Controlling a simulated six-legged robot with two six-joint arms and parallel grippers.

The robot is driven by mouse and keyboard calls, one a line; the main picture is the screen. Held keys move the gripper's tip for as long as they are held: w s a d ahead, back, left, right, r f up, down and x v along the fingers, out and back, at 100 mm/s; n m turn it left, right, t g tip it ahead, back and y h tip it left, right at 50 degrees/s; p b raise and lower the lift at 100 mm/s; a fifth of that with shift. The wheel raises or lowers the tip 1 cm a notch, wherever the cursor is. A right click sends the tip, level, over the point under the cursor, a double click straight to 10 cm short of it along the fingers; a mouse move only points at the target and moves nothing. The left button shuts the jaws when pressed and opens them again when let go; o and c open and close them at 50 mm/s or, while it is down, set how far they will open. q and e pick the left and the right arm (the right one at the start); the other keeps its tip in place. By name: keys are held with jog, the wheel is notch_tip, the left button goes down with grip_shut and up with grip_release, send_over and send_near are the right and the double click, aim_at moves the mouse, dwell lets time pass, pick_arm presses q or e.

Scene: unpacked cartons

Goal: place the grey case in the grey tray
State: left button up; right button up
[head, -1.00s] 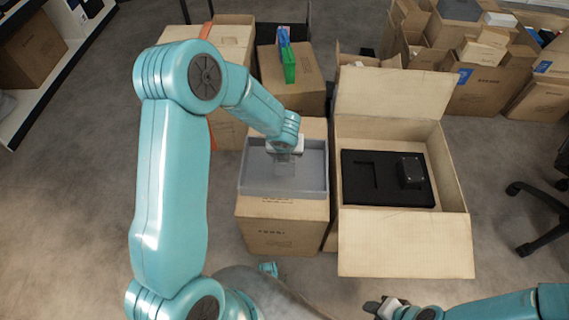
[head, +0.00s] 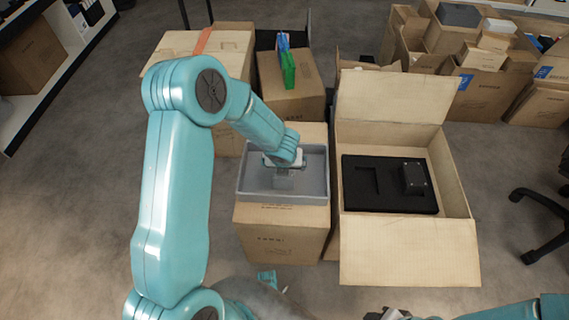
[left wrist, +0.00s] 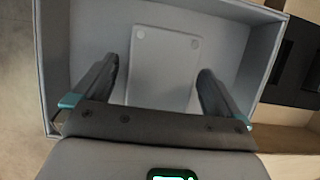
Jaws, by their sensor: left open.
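The grey case (left wrist: 165,62) is a flat, light grey block with two round marks near its far corners. It lies inside the grey tray (head: 260,197), whose side wall also shows in the left wrist view (left wrist: 53,50). My left gripper (head: 283,179) points down into the tray. In the left wrist view its fingers (left wrist: 158,78) are open, one on each side of the case. The near end of the case is hidden by the gripper, and the head view barely shows it. My right gripper (head: 388,314) is mostly cut off at the bottom edge.
The tray sits on a closed carton (head: 280,235). To its right, an open carton (head: 408,252) holds black foam (head: 390,203) with an empty recess and a dark box (head: 414,179). Behind the tray, a carton (head: 290,98) bears a green item (head: 288,68). More cartons stand at the back.

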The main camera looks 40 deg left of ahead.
pick_arm(q)
jog(key=shift+r, duration=0.2)
jog(key=p+v, duration=0.5)
jog(key=v, duration=0.7)
jog(key=s+d+f+n+g+h, duration=0.1)
jog(key=s+d+f+n+h, duration=0.2)
jog(key=s+d+f+n, duration=0.4)
jog(key=s+d+f+n+g+h, duration=0.2)
jog(key=s+d+f+n, duration=0.6)
jog(key=n, duration=1.6)
jog(key=shift+s+d+n+h, duration=0.4)
jog(key=shift+s+d+h, duration=0.35)
jog(key=shift+s, duration=0.4)
jog(key=shift+f, duration=0.1)
notch_tip(320, 180, up, 20)
jog(key=p, duration=2)
jog(key=shift+f, duration=0.15)
